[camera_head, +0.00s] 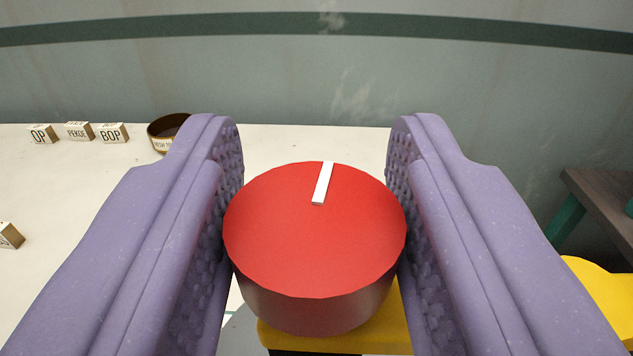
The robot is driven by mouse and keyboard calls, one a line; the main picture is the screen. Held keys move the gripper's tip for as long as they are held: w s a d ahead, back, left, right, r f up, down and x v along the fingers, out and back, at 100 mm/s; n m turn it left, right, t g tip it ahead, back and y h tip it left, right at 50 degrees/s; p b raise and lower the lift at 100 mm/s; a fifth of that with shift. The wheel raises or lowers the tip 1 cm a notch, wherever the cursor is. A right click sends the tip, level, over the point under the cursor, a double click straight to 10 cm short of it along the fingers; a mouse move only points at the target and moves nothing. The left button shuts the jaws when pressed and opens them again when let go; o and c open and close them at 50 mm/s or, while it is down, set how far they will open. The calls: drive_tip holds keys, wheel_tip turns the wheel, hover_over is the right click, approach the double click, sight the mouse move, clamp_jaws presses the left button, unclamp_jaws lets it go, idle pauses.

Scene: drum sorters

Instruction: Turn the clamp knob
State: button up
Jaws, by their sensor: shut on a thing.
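The clamp knob (315,240) is a large round red knob in the middle of the camera view. A white pointer mark on its top face runs from near the far rim toward the centre, leaning slightly right. My gripper (315,170) has two purple fingers with studded inner pads. The fingers stand on the left and right of the knob and are shut on its sides. A yellow part (335,342) shows under the knob. The rest of what the knob sits on is hidden.
A pale table (90,185) lies behind and to the left. On it are small lettered blocks (78,131), a dark round container (160,143) and another block (9,235). A brown table (605,200) and a yellow object (600,295) are at right.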

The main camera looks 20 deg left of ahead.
sight(331, 305)
drive_tip(key=shift+r+n+g+y+p, duration=0.1)
drive_tip(key=shift+n+g+y+p, duration=0.3)
drive_tip(key=shift+n+g+y, duration=0.5)
drive_tip(key=shift+y, duration=0.4)
drive_tip(key=o, duration=1)
drive_tip(key=shift+c, duration=0.2)
drive_tip(key=p+v, duration=0.1)
drive_tip(key=v, duration=0.6)
drive_tip(key=shift+s+d, duration=0.2)
drive_tip(key=shift+s, duration=0.15)
drive_tip(key=shift+f, duration=0.2)
